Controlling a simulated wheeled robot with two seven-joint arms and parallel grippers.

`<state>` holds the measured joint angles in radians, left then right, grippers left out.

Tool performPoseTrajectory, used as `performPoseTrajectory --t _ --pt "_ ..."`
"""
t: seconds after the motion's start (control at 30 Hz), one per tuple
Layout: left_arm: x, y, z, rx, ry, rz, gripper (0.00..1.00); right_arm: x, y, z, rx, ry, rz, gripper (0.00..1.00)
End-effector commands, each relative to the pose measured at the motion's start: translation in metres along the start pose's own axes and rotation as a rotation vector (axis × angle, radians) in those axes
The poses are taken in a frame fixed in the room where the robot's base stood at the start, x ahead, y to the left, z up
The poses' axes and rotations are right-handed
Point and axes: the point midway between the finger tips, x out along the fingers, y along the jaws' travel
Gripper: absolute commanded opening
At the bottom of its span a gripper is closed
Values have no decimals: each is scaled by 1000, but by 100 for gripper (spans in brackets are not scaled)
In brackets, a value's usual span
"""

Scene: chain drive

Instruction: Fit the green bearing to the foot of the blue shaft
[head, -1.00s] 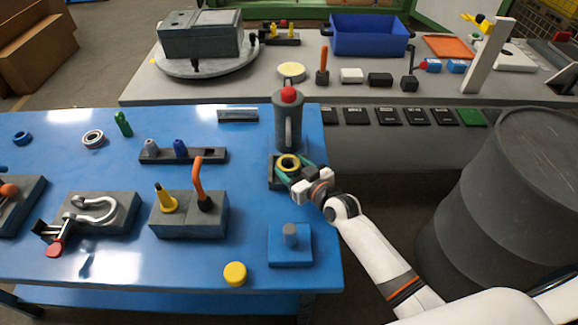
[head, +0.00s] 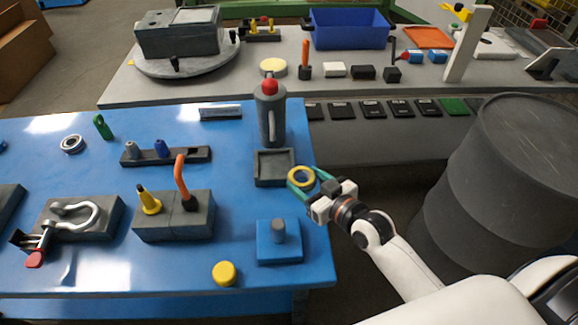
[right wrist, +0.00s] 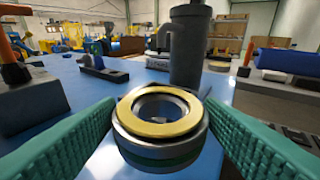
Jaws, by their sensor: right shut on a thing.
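My right gripper (head: 310,185) is shut on a ring-shaped bearing (head: 301,176). In the right wrist view the bearing (right wrist: 160,125) has a yellow top face, a metal body and a green band low on its side, between the green finger pads. It is held just right of an empty dark square tray (head: 274,180), near the table's right edge. A blue block (head: 279,252) with a short grey post (head: 278,231) stands nearer to me. A small blue peg (head: 162,149) stands in a dark rack. I cannot tell which part is the blue shaft. My left gripper is out of view.
A grey canister (head: 270,115) with a red knob stands behind the tray. A grey block (head: 173,225) with an orange hook and a yellow cone stands left of the blue block. A yellow cap (head: 225,272) lies nearby. A dark drum (head: 510,170) stands right of the table.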

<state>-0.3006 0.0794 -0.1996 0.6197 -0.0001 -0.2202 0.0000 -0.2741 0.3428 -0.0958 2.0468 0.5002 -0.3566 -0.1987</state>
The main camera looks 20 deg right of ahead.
Motion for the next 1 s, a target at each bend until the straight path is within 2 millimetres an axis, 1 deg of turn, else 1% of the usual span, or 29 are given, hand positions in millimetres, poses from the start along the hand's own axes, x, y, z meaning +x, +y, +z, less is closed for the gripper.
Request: performPoseTrajectory --t 0.03,0.1,0.2,0.37,0.47,0.57,0.67,0.8,0.9,1.0 --pt "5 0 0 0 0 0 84 -15 1 -5 -2 1 3 29" --pt "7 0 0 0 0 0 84 -30 0 -8 -2 1 1 29" --pt "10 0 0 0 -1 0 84 -46 1 -10 -1 0 2 29" --pt "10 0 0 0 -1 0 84 -62 0 -11 1 -2 1 29" --pt "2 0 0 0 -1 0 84 -67 4 -5 0 -3 4 29" --pt "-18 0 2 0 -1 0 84 -71 13 8 0 0 14 29" --pt "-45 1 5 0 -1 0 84 -74 28 25 -3 1 30 29" --pt "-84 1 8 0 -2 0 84 -80 54 49 -8 3 58 29" --pt "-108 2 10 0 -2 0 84 -84 73 63 -12 3 80 29" --pt "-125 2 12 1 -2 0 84 -87 89 74 -16 1 100 29"
